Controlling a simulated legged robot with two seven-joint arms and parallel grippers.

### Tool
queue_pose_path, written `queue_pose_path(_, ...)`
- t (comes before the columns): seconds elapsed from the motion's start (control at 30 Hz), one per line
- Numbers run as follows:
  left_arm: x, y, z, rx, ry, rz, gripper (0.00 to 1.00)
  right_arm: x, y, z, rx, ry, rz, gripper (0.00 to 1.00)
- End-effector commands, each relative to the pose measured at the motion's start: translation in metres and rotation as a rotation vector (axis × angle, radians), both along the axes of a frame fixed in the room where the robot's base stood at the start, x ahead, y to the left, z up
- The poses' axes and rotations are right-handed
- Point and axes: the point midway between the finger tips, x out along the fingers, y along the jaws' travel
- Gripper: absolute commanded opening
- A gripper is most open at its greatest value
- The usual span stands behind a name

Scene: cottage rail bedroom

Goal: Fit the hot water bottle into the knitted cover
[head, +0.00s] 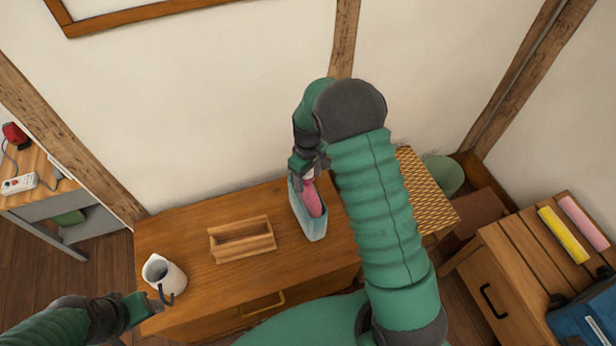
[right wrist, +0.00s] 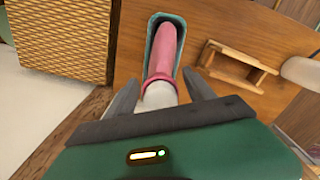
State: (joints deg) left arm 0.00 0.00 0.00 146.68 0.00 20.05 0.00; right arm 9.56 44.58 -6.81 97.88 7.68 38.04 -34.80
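The pink hot water bottle (head: 313,200) sits inside the pale blue cover (head: 318,231), which stands on the wooden dresser. In the right wrist view the pink bottle (right wrist: 166,52) lies along the mouth of the cover (right wrist: 151,34), its pale neck toward me. My right gripper (head: 308,168) is at the neck end. Its two fingers (right wrist: 162,76) stand on either side of the neck, with narrow gaps visible.
The dresser (head: 185,235) also holds a white jug (head: 160,272) and an open wooden box (head: 242,251). A woven-topped piece (head: 425,195) is right of the dresser. A slatted stand (head: 520,262) with yellow and pink rolls is farther right. The wall is close behind.

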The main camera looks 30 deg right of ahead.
Motion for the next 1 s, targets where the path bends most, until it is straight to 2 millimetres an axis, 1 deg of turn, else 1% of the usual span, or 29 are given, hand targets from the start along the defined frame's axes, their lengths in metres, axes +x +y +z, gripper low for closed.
queue_pose_path(0.13,0.000,0.000,0.001,0.000,0.000,0.000,0.58,0.000,0.000,0.002,0.000,0.000,0.000,0.62)
queue_pose_path(0.23,0.000,0.000,0.002,0.000,0.000,0.000,0.58,0.001,0.000,0.012,0.000,-0.003,0.000,0.62)
queue_pose_path(0.27,0.000,0.000,0.003,0.000,0.000,0.000,0.58,0.001,0.000,0.017,-0.001,-0.003,0.000,0.62)
queue_pose_path(0.37,0.000,0.000,0.006,0.000,0.000,0.000,0.58,0.002,0.000,0.042,-0.001,-0.005,-0.001,0.62)
queue_pose_path(0.5,0.000,0.000,0.010,0.000,0.000,0.000,0.58,0.001,0.000,0.080,-0.002,-0.006,0.001,0.62)
queue_pose_path(0.6,0.000,0.000,0.012,0.000,0.000,0.000,0.58,0.001,0.000,0.101,0.000,-0.003,0.000,0.62)
queue_pose_path(0.7,0.000,0.000,0.013,0.000,0.000,0.000,0.58,0.001,0.000,0.115,0.000,-0.002,0.000,0.62)
queue_pose_path(0.77,0.000,0.000,0.013,0.000,0.000,0.000,0.58,0.001,0.001,0.119,0.000,-0.002,-0.001,0.62)
queue_pose_path(0.87,0.000,0.000,0.013,0.000,0.000,0.000,0.58,-0.011,0.015,0.125,-0.002,-0.022,-0.024,0.62)
queue_pose_path(0.97,0.000,0.000,0.013,0.000,0.000,0.000,0.58,-0.044,0.049,0.128,-0.002,-0.078,-0.086,0.62)
queue_pose_path(1.0,0.000,0.000,0.013,0.000,0.000,0.000,0.58,-0.061,0.064,0.129,-0.001,-0.107,-0.116,0.62)
